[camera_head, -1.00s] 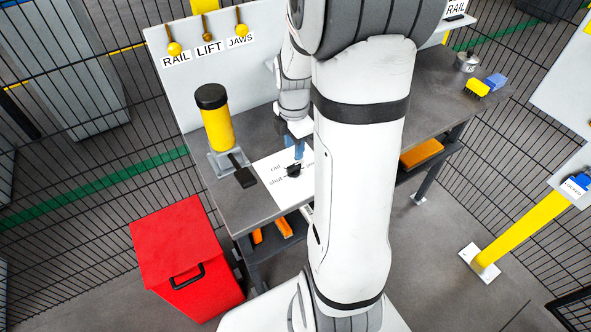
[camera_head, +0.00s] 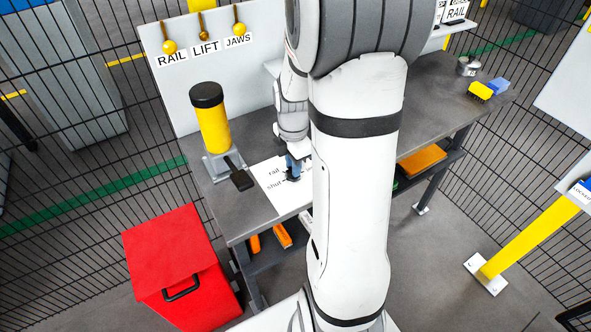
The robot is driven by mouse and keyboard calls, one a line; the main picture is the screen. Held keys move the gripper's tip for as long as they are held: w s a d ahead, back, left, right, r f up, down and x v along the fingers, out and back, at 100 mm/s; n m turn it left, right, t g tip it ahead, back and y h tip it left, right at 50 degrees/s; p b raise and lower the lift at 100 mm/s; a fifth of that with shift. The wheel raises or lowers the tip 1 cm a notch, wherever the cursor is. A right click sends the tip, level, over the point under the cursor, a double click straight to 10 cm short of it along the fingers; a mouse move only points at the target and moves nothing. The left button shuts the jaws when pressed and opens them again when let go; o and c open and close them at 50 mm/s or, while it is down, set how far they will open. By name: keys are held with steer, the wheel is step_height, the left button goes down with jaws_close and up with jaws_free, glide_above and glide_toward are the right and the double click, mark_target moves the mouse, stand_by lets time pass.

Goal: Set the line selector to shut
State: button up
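The line selector's white plate (camera_head: 287,201) lies on the grey bench, with the words "rail" and "shut" at its left side. My gripper (camera_head: 292,176) points down over the plate, its bluish fingers around or right at the small dark selector knob, near the labels. The knob is mostly hidden by the fingers, so its pointing direction cannot be read. Whether the fingers are open or closed on it cannot be told. My white arm covers the plate's right part.
A yellow cylinder with a black cap (camera_head: 212,125) and a black lever (camera_head: 239,177) stand left of the plate. A red bin (camera_head: 175,262) is on the floor at front left. A panel labelled RAIL, LIFT, JAWS (camera_head: 185,90) stands behind. Yellow and blue blocks (camera_head: 481,91) lie far right.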

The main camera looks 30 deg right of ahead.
jaws_close()
steer(key=n, duration=0.4)
steer(key=shift+n, duration=0.3)
steer(key=n, duration=0.4)
steer(key=shift+n+b, duration=0.3)
steer(key=o, duration=0.5)
jaws_free()
steer(key=shift+r, duration=0.1)
